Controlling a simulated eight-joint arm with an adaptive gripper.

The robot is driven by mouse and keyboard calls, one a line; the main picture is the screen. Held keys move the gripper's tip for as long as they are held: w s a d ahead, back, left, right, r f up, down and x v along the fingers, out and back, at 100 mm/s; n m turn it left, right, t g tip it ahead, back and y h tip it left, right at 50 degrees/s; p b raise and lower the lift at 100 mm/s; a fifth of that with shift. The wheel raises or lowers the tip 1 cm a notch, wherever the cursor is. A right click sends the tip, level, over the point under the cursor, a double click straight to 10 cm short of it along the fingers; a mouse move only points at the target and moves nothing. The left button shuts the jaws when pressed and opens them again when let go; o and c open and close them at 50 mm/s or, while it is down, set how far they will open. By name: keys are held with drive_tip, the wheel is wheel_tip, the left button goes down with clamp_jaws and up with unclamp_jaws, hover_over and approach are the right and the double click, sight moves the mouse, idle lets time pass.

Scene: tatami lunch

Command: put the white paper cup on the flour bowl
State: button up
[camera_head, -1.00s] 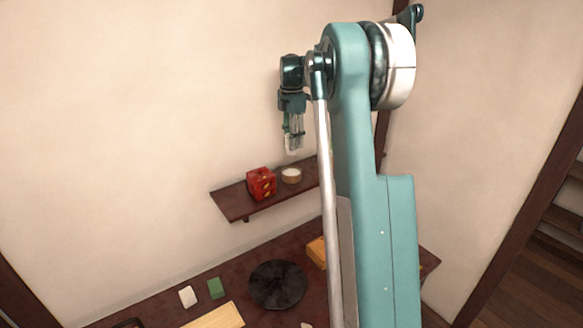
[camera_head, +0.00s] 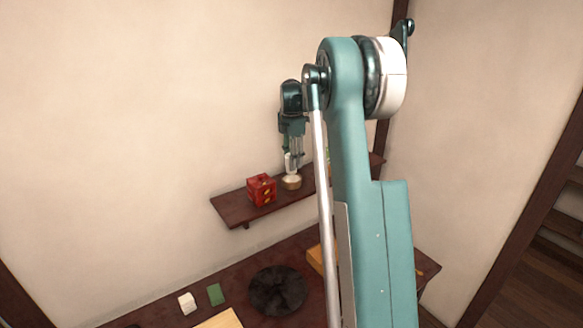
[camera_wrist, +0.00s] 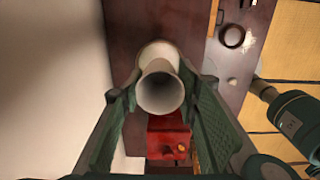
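The white paper cup (camera_wrist: 160,92) is between my gripper's fingers (camera_wrist: 160,98) in the wrist view, with its open mouth toward the camera. The fingers touch its sides. In the head view, my gripper (camera_head: 293,157) points down and the pale cup (camera_head: 291,166) shows at its tips. The flour bowl (camera_head: 291,183) stands on the wall shelf directly below the cup. The cup's bottom is at the bowl's top in this view; I cannot tell whether they touch. In the wrist view the cup hides most of what lies beneath it.
A red box (camera_head: 261,190) stands on the shelf (camera_head: 231,208) just left of the bowl; it also shows in the wrist view (camera_wrist: 168,140). The wall is close behind. Below, a table holds a black round plate (camera_head: 277,290), a green block (camera_head: 215,294) and a white block (camera_head: 187,303).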

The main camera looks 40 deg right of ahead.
drive_tip(key=shift+f, duration=1.5)
drive_tip(key=shift+f, duration=0.2)
drive_tip(key=o, duration=0.7)
drive_tip(key=shift+c, duration=0.2)
drive_tip(key=shift+r, duration=0.15)
wheel_tip(320, 180, up, 12)
drive_tip(key=shift+r+b, duration=0.1)
drive_tip(key=shift+b, duration=0.35)
